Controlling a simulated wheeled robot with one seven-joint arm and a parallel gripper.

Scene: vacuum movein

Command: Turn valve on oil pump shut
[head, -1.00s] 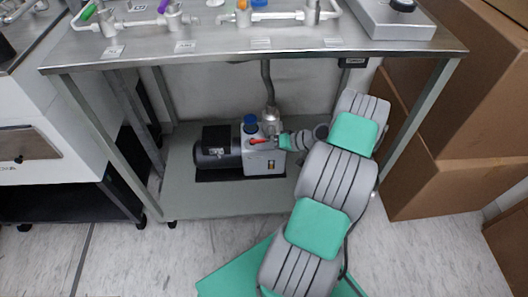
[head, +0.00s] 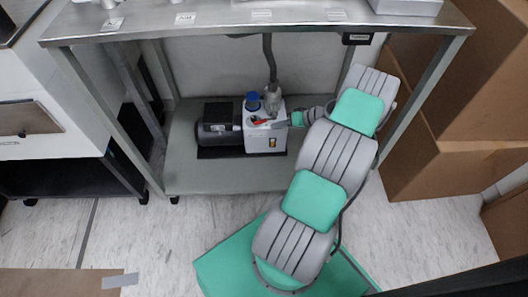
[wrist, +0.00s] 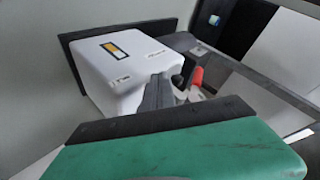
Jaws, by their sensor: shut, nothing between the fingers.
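The oil pump (head: 265,138) has a white body and a black motor and sits on the lower shelf under the steel table. A blue cap (head: 252,101) is on its top, and a metal fitting with a hose rises behind it. The red valve handle (head: 260,121) lies on top of the pump near the cap. It also shows in the wrist view (wrist: 196,78), just right of the fingers. My gripper (wrist: 159,88) is shut and empty, close beside the red handle. Whether it touches the handle cannot be told.
The steel table top (head: 300,28) hangs over the pump, and my arm reaches in under it. A table leg (head: 425,105) stands right of the arm. Cardboard boxes (head: 455,150) stand at the right. The shelf (head: 225,180) is bare in front of the pump.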

